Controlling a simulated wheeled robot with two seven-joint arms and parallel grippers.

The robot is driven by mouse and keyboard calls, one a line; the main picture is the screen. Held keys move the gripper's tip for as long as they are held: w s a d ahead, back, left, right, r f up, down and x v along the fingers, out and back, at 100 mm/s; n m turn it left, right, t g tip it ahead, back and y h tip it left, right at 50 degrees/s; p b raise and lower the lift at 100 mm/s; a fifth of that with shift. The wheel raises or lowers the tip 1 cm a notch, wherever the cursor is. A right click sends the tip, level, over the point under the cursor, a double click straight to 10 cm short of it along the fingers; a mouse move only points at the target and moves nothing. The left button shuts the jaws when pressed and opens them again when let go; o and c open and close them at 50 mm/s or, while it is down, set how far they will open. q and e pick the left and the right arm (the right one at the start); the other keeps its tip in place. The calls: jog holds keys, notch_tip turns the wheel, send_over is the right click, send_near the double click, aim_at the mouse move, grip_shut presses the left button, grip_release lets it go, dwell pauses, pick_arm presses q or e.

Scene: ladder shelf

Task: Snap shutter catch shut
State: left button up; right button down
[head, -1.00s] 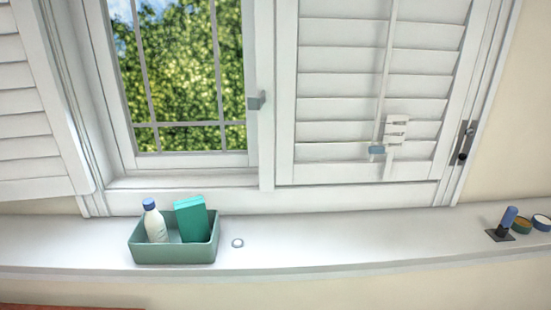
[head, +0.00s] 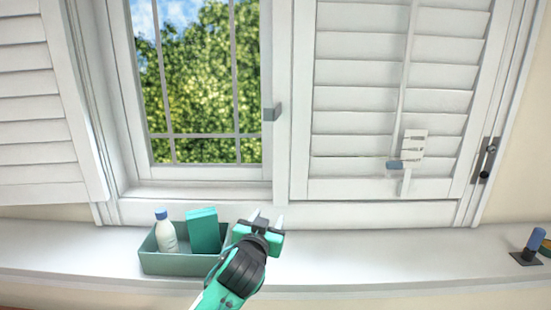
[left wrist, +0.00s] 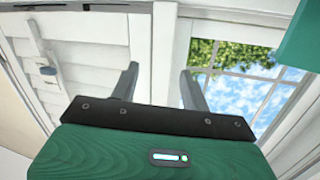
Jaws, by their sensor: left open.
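The right louvred shutter (head: 380,110) lies flat in the window frame. A dark metal catch plate with a round knob (head: 485,160) sits on the frame at its right edge; I cannot tell if it is engaged. A grey block (head: 271,113) is on the post between window and shutter. My left gripper (head: 266,217) is open and empty, fingers up, over the sill just right of the tray and well left of the catch plate. In the left wrist view its two fingers (left wrist: 158,85) stand apart with nothing between. My right gripper is not in view.
A green tray (head: 180,264) holds a white bottle (head: 166,238) and a teal box (head: 204,232). A white plate (head: 413,144) and a blue piece (head: 395,165) are at the shutter's rod. A blue-handled item (head: 534,240) stands far right. The sill between is clear.

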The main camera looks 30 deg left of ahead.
aim_at(268, 113)
pick_arm(q)
notch_tip(268, 113, up, 19)
jog(key=a+n+t+y, duration=0.2)
jog(key=t+y, duration=0.1)
jog(key=t, duration=0.2)
jog(key=p+x, duration=0.4)
jog(key=x, duration=0.8)
jog(key=shift+r, duration=0.25)
jog(key=shift+w+a+r, duration=0.15)
jog(key=shift+w+a, duration=0.05)
jog(key=shift+w, duration=0.45)
jog(key=shift+c, duration=0.3)
grip_shut()
